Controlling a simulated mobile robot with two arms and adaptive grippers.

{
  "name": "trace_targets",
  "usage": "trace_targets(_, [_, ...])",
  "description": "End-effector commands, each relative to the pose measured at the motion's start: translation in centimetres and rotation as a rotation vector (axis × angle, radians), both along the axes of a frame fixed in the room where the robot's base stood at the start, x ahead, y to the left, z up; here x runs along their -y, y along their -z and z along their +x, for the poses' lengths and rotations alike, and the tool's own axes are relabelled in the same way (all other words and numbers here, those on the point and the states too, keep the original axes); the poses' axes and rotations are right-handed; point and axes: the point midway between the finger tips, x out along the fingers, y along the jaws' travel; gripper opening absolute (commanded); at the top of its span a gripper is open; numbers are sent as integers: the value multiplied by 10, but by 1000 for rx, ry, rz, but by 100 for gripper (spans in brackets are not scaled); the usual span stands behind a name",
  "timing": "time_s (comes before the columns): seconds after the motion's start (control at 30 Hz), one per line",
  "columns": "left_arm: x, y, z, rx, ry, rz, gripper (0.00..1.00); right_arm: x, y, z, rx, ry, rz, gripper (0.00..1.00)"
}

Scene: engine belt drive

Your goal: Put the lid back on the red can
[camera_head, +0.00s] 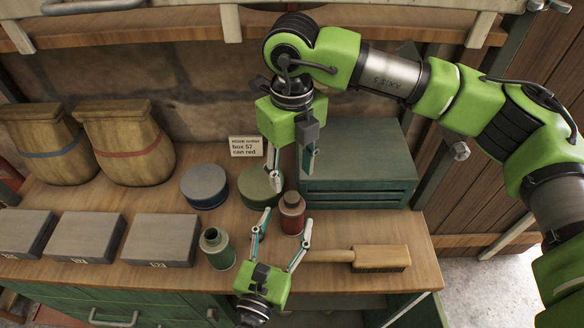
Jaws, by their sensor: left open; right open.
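My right gripper (291,167) is open and empty, pointing down above and behind the can, near the green cabinet's left side.
A green can (219,252) stands left of my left gripper. A blue round tin (204,188) and green round tin (257,188) stand behind. A brush (380,258) lies right. Grey boxes (160,241), sacks (125,143), a drawer cabinet (360,165) and a note card (245,146) surround them.

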Motion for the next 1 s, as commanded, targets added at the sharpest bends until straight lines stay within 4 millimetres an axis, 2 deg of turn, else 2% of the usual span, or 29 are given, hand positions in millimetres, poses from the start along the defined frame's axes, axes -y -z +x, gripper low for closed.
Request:
trace_targets(0.03, [-4,1,-12,-2,4,4,57,0,0,0,0,0,0,44])
trace_targets(0.2, [-14,0,-44,-2,3,1,57,0,0,0,0,0,0,44])
trace_targets(0.4, [-21,0,-65,-1,1,-1,57,0,0,0,0,0,0,44])
trace_targets(1.0, [-22,-1,-68,0,0,-2,57,0,0,0,0,0,0,44])
